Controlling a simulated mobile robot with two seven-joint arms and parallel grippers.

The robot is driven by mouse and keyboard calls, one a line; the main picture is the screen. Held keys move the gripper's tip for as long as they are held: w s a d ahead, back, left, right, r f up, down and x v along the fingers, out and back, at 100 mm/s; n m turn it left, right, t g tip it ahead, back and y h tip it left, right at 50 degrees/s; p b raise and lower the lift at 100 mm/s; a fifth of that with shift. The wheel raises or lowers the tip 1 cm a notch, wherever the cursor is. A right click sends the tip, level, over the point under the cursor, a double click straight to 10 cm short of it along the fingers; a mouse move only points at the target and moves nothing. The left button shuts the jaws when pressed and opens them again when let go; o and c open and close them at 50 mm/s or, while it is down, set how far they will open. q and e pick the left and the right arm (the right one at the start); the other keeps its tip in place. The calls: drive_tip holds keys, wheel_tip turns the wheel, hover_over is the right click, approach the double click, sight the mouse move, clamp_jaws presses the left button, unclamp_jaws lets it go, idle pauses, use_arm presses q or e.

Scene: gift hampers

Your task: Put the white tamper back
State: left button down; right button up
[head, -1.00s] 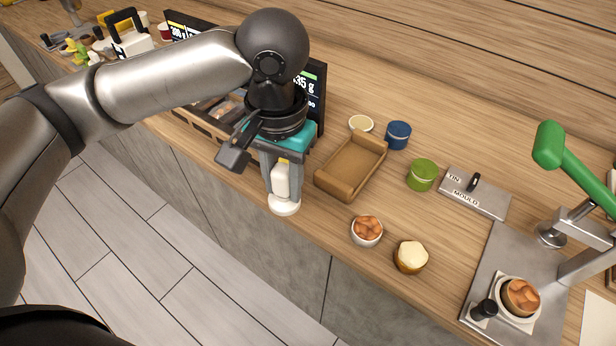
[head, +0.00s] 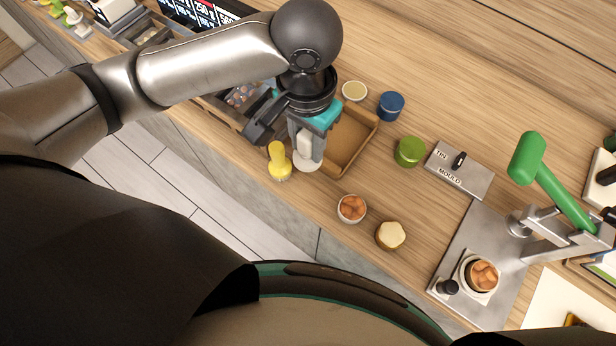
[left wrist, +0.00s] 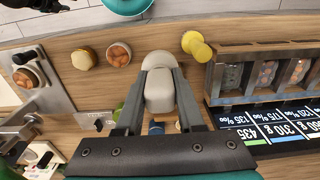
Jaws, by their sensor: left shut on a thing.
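The white tamper (head: 306,163) has a pale handle and a round white foot. My left gripper (head: 307,145) is shut on its handle and holds it upright at the near-left side of the brown tray. The tamper (left wrist: 159,92) also shows between the fingers (left wrist: 158,75) in the left wrist view. I cannot tell whether its foot touches the counter. A yellow tamper (head: 279,161) stands just left of it on the counter, and it also shows in the left wrist view (left wrist: 197,46). My right gripper is out of view.
The brown tray (head: 344,165) is partly hidden by my gripper. A filled cup (head: 352,209) and a cream-topped cup (head: 390,235) stand in front. The green-handled press (head: 540,165) is at right.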

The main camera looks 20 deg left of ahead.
sight(307, 153)
use_arm(q)
wheel_tip(307, 153, down, 15)
drive_tip(key=b, duration=0.2)
drive_tip(key=shift+b, duration=0.3)
drive_tip(key=shift+f, duration=0.1)
drive_tip(key=shift+f, duration=0.1)
drive_tip(key=c, duration=0.5)
unclamp_jaws()
wheel_tip(307, 153, up, 12)
drive_tip(key=shift+r+p, duration=0.15)
drive_tip(key=shift+p, duration=1)
